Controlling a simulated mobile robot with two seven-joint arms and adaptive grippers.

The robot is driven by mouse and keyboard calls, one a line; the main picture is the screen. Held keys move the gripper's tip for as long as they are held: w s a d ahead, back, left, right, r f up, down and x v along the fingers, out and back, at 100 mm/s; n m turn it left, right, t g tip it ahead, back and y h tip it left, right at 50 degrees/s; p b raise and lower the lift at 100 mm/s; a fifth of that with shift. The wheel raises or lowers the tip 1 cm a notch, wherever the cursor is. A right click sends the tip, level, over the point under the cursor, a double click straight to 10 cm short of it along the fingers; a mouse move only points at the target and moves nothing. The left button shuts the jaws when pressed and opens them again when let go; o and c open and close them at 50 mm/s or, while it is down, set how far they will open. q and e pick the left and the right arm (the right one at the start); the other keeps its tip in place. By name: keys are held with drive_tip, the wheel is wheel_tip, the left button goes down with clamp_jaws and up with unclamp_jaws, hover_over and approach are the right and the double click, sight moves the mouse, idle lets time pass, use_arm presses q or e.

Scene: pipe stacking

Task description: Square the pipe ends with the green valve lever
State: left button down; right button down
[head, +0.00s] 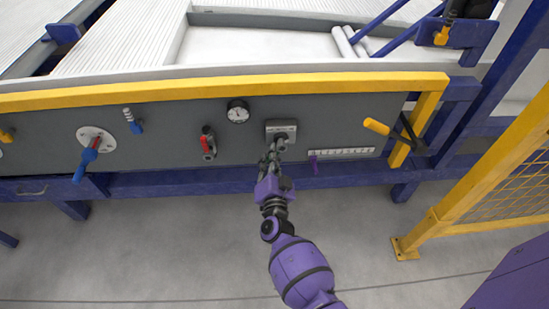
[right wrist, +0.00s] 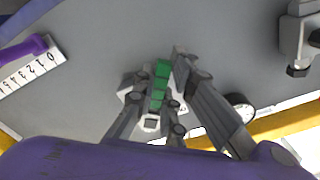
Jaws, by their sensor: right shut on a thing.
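The green valve lever (right wrist: 161,75) shows in the right wrist view, between the fingers of my right gripper (right wrist: 155,88). The fingers are shut on it. In the head view my right gripper (head: 272,150) reaches up to a light grey mounting plate (head: 281,126) on the grey panel, and its fingers hide the lever there. White pipes (head: 115,40) lie side by side in the rack behind the panel, at the upper left. Two short white pipe pieces (head: 343,44) show near the top middle. My left gripper is not in view.
The panel (head: 180,130) also carries a pressure gauge (head: 238,111), a red-handled valve (head: 208,143), a blue lever (head: 87,158), and a purple pointer (head: 314,160) on a white scale (head: 341,151). A yellow handle (head: 376,126) sticks out at right. A yellow fence (head: 490,170) stands farther right.

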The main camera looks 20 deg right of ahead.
drive_tip(key=shift+a+r+m, duration=0.15)
drive_tip(key=shift+m, duration=0.25)
drive_tip(key=c, duration=1.8)
unclamp_jaws()
drive_tip(key=v, duration=1.2)
drive_tip(key=shift+r, duration=0.1)
